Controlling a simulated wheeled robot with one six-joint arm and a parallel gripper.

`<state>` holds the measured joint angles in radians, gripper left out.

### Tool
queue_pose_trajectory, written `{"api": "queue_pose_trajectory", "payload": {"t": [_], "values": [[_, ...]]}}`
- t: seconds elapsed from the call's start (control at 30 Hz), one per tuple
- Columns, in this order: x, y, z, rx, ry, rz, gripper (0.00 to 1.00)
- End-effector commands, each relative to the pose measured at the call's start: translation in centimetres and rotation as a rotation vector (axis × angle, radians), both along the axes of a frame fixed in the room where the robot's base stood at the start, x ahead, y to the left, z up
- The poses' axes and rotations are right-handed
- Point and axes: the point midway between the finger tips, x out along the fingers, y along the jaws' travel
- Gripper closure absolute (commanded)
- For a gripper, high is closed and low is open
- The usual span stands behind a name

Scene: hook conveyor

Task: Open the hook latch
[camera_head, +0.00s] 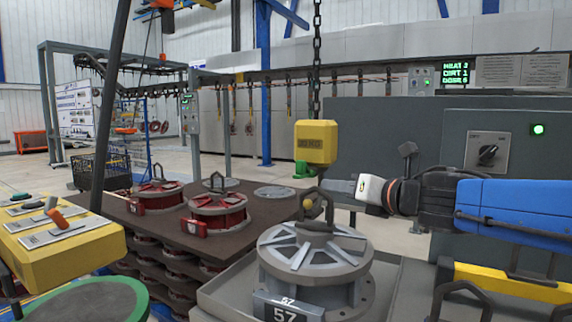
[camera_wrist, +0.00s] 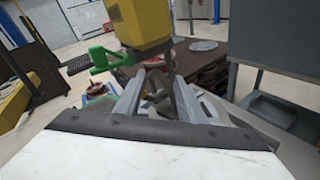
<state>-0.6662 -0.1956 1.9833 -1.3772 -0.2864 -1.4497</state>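A yellow hoist block (camera_head: 316,143) hangs from a chain, with a dark hook under it. A small yellow knob (camera_head: 308,204) shows at the hook. The hook is at the lifting ring on top of a grey round part (camera_head: 314,262) labelled 57. My gripper (camera_head: 335,186) is just right of the hook, below the block. In the wrist view, the yellow block (camera_wrist: 142,22) is above my gripper (camera_wrist: 158,76). Its fingers are apart, with dark hook metal near the right fingertip. I cannot tell whether they touch it. The latch itself is not clear.
The grey part stands on a grey tray (camera_head: 212,302). Red round parts (camera_head: 217,212) sit on a brown pallet layer behind left. A grey control cabinet (camera_head: 395,125) stands behind my arm. A yellow bar (camera_head: 515,283) is at lower right.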

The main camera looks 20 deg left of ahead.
Motion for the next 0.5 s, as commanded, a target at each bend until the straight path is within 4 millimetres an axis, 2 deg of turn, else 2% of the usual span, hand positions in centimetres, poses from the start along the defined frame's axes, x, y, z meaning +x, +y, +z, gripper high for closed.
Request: {"api": "queue_pose_trajectory", "payload": {"t": [0.17, 0.5], "values": [[-0.7, -0.9, 2.0, 0.014, -0.091, 0.165, 0.64], [-4.2, -4.2, 5.0, 0.042, -0.265, 0.476, 0.64]]}}
